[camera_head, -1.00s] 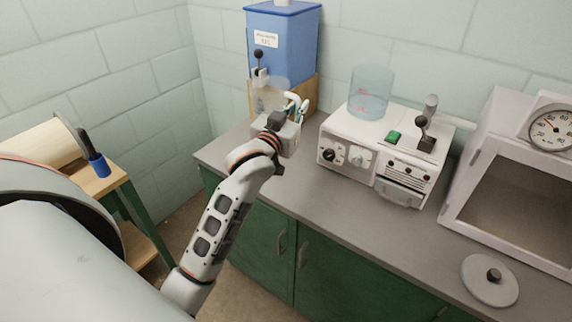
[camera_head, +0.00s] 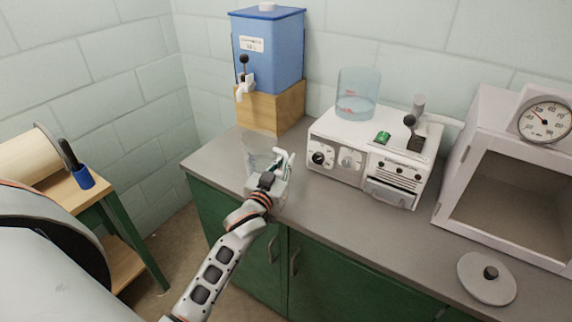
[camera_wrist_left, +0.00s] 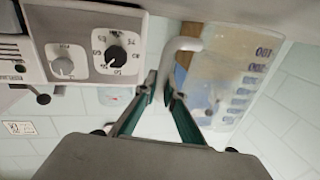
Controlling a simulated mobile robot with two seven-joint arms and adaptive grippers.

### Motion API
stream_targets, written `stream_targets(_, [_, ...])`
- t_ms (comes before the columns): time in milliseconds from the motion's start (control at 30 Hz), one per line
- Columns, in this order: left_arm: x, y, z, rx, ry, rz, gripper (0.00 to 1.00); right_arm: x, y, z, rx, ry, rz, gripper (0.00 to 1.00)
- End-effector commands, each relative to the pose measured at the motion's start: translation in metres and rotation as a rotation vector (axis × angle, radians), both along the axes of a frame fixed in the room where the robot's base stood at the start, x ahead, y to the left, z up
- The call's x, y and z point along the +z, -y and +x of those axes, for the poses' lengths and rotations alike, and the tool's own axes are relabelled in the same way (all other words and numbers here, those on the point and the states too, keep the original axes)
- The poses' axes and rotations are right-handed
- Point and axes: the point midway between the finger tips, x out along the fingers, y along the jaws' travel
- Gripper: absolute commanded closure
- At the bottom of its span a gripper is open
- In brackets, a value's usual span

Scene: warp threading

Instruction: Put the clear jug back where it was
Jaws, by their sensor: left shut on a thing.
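The clear jug (camera_head: 256,152) is over the front left part of the counter, in front of the blue dispenser. My left gripper (camera_head: 279,165) is on its right side and shut on its handle. In the left wrist view the jug (camera_wrist_left: 238,70) shows blue scale marks and a pale curved handle (camera_wrist_left: 182,46). The fingers of my left gripper (camera_wrist_left: 162,90) close on that handle. I cannot tell whether the jug's base touches the counter. My right gripper is not in view.
The blue dispenser (camera_head: 268,50) with a tap stands on a wooden block (camera_head: 272,108). Right of the jug is a white machine (camera_head: 378,150) with dials and a clear cylinder (camera_head: 357,92) on top. A white oven-like box (camera_head: 487,150) and a round lid (camera_head: 487,279) are further right.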

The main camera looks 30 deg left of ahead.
Motion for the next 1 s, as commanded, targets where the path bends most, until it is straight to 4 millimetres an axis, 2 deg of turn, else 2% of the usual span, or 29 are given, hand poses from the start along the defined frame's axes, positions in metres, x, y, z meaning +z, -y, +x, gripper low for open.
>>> stream_targets(133, [-0.0063, -0.0001, 0.0002, 0.000, 0.005, 0.002, 1.00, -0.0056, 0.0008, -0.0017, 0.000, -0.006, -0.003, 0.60])
stream_targets(500, [-0.0094, 0.0000, 0.0003, 0.000, 0.005, 0.001, 1.00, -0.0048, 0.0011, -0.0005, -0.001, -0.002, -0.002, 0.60])
stream_targets(533, [-0.0104, 0.0001, 0.0001, 0.000, 0.002, 0.000, 0.83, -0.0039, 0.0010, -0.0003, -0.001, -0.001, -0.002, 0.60])
stream_targets(567, [-0.0102, 0.0000, 0.0001, 0.000, 0.002, 0.000, 0.76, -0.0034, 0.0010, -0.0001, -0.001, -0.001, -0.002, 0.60])
stream_targets(1000, [-0.0067, 0.0004, -0.0018, -0.001, 0.001, 0.000, 0.74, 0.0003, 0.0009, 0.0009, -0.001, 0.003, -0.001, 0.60])
